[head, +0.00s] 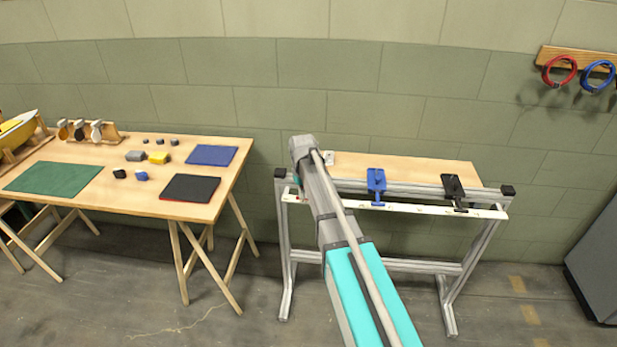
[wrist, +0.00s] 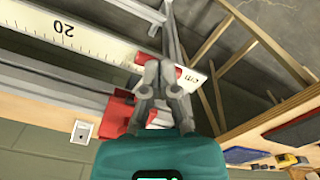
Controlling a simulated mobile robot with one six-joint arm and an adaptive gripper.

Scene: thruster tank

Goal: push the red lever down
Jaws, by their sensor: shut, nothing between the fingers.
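The red lever's base (wrist: 112,118) shows in the wrist view on the bench, left of my gripper. Red parts of its handle (wrist: 183,72) stick out at both sides of my fingertips. My gripper (wrist: 159,70) is shut and empty, in front of the middle of the handle; I cannot tell whether it touches. The fingers hide the lever's middle part. In the head view my arm covers nearly all of the red lever. A blue lever (head: 376,182) and a black lever (head: 453,188) sit further right on the same bench.
A white ruler strip (head: 420,208) runs along the front of the metal-framed bench (head: 415,170). A wooden table (head: 140,205) with mats and small blocks stands left, across a gap.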

